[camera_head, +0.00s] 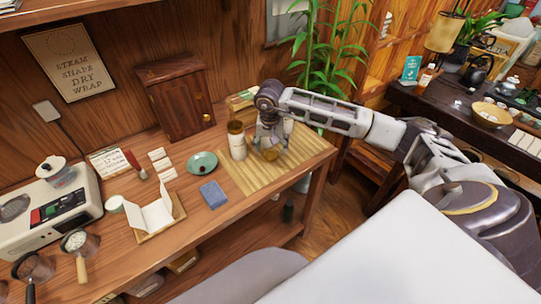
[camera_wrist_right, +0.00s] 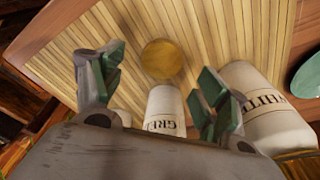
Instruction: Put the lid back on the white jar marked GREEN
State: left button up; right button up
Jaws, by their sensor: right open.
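The white jar marked GREEN (camera_wrist_right: 165,104) stands on the slatted mat (camera_wrist_right: 215,40) in the right wrist view; only part of its lettering shows, and my gripper body hides its top. A round golden-brown lid (camera_wrist_right: 161,59) lies on the mat just beyond the jar's base; it also shows in the head view (camera_head: 270,153). My right gripper (camera_wrist_right: 160,85) is open and empty, pointing down, its fingers to either side of the GREEN jar and lid in the picture; whether they touch the jar cannot be told. In the head view, the right gripper (camera_head: 268,146) hides much of that jar. My left gripper is not in view.
The jar marked WHITE (camera_wrist_right: 262,105) stands close to the right finger; it has a brown top in the head view (camera_head: 237,146). Another pale object (camera_wrist_right: 121,117) is partly hidden at the left finger. A green dish (camera_head: 202,162) and blue cloth (camera_head: 213,194) lie left of the mat.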

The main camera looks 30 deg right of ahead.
aim_at(271, 155)
jog(key=f, duration=0.3)
jog(key=shift+w, duration=0.2)
jog(key=shift+f, duration=0.5)
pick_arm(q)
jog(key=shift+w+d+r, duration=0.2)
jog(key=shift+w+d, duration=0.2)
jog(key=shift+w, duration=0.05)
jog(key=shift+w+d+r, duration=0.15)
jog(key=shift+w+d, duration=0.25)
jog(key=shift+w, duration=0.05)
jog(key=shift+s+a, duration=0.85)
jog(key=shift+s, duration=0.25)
pick_arm(e)
jog(key=c, duration=0.8)
